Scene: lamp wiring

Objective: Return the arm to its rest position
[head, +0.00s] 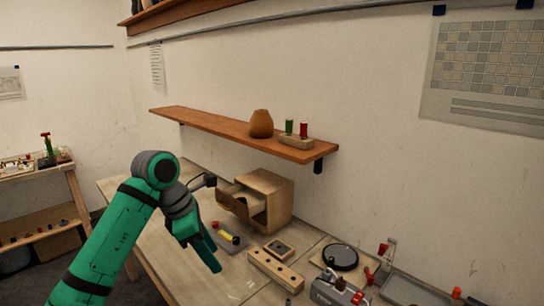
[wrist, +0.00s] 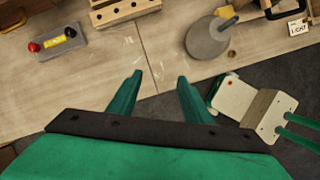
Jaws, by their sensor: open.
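My green arm rises from the lower left in the head view. My gripper (head: 208,254) hangs above the workbench (head: 165,255), pointing down. In the wrist view my gripper (wrist: 158,88) shows two green fingers spread apart with nothing between them. Below them lie the pale bench top (wrist: 105,85) and, past its edge, the dark floor.
A wooden box with an open drawer (head: 235,199) stands by the wall under a shelf (head: 220,128). A grey holder with a yellow piece (wrist: 55,42), a drilled wooden block (wrist: 125,10) and a grey rounded object (wrist: 207,38) are on the bench.

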